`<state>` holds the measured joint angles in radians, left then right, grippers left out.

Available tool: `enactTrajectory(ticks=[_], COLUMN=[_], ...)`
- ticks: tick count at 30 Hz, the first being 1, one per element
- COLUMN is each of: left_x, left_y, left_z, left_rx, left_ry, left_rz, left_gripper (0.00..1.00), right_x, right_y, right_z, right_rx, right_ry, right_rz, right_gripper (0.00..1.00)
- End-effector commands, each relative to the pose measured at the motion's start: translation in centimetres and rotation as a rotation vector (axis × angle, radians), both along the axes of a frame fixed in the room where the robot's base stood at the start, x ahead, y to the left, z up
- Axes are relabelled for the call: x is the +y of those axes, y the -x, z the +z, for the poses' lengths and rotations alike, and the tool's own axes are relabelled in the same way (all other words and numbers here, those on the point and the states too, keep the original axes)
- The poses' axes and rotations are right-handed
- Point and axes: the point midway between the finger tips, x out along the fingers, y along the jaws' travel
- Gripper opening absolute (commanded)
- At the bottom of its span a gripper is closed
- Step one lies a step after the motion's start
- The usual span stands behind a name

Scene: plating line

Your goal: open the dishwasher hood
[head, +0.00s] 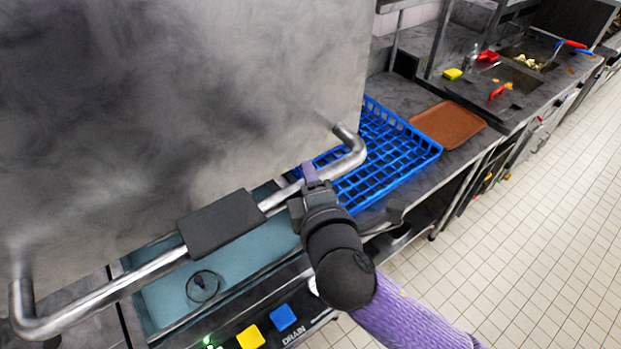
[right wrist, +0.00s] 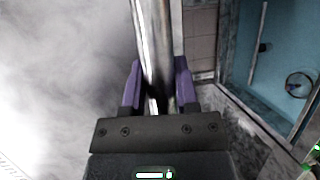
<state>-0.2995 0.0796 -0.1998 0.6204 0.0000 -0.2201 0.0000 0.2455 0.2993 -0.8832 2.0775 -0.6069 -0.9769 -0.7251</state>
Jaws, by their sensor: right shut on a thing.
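The dishwasher hood (head: 180,90) is a large grey metal box filling the upper left of the head view. A bent steel handle bar (head: 155,268) with a dark grip block (head: 220,222) runs along its front. My right gripper (head: 308,180) is shut on the bar, right of the block. In the right wrist view the bar (right wrist: 152,40) passes between its purple fingers (right wrist: 158,88). Below the hood's lower edge the teal wash basin (head: 240,255) shows, so the hood stands off its base. My left gripper is out of view.
A blue rack (head: 395,150) and a brown tray (head: 448,124) lie on the counter to the right. Yellow (head: 250,337) and blue (head: 283,318) buttons sit on the front panel. Pale steam hangs before the hood. Tiled floor (head: 540,240) at right is clear.

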Motion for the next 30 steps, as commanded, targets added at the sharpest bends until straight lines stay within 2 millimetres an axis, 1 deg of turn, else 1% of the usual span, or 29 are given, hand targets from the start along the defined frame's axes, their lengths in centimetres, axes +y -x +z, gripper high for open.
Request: enactTrajectory(ticks=[19,23,27,30], left_x=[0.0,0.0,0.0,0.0], left_y=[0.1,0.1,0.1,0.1], left_z=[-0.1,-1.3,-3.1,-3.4], left_rx=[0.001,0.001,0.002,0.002], left_ry=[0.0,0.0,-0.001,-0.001], left_rz=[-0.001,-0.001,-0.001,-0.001], left_gripper=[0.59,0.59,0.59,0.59], right_x=[0.0,0.0,0.0,0.0], right_y=[0.0,0.0,0.0,0.0], right_z=[-0.3,-1.8,-4.5,-5.1], right_rx=[0.003,0.004,0.007,0.005], right_ry=[0.001,0.0,0.002,0.001], right_rz=[0.0,0.0,-0.001,0.0], right_gripper=[0.0,0.0,0.0,0.0])
